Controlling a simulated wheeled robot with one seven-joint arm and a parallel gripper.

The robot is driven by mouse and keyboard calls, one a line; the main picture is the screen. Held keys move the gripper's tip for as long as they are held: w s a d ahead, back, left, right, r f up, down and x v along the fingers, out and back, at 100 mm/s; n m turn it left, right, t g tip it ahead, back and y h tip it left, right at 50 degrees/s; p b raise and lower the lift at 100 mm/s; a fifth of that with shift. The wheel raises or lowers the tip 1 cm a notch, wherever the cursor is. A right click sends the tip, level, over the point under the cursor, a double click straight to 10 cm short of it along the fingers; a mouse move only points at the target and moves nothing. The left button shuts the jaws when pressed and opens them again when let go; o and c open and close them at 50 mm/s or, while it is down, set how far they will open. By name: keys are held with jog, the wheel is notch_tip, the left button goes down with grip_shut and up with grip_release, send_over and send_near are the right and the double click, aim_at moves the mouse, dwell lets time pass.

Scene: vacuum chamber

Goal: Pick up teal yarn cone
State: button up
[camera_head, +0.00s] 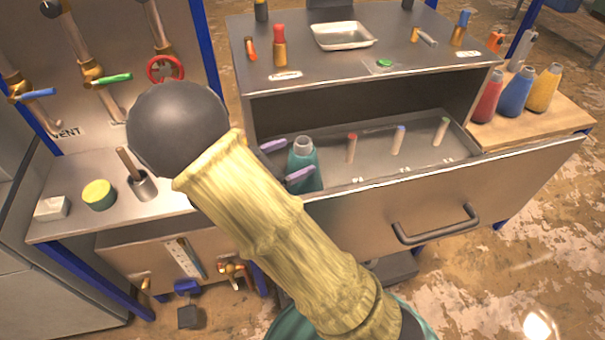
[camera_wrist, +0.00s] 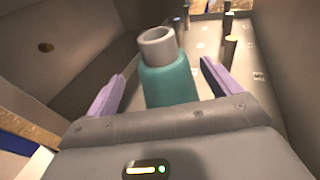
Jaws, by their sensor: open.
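The teal yarn cone (camera_head: 306,166) has a grey top and stands upright in the left part of the open drawer (camera_head: 425,150). My gripper (camera_head: 286,160) has purple fingers and is open at the cone, one finger on its left and one in front of it. In the wrist view the cone (camera_wrist: 168,85) stands between the two spread fingers of my gripper (camera_wrist: 162,88). Gaps show on both sides of it, and its lower part is hidden behind the gripper body. My arm hides the drawer's left front in the head view.
Several thin pegs (camera_head: 398,140) stand in the drawer to the right of the cone. The cabinet top (camera_head: 330,62) overhangs the drawer's back. Red, blue and yellow cones (camera_head: 516,92) stand on a wooden shelf at right. A bench with pipes and valves lies at left.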

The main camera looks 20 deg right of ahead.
aim_at(309, 152)
jog(key=x, duration=0.5)
jog(key=shift+s+d+p, duration=0.1)
jog(key=shift+d+p, duration=0.15)
jog(key=shift+p, duration=0.05)
jog(key=c, duration=1.9)
notch_tip(309, 152, up, 10)
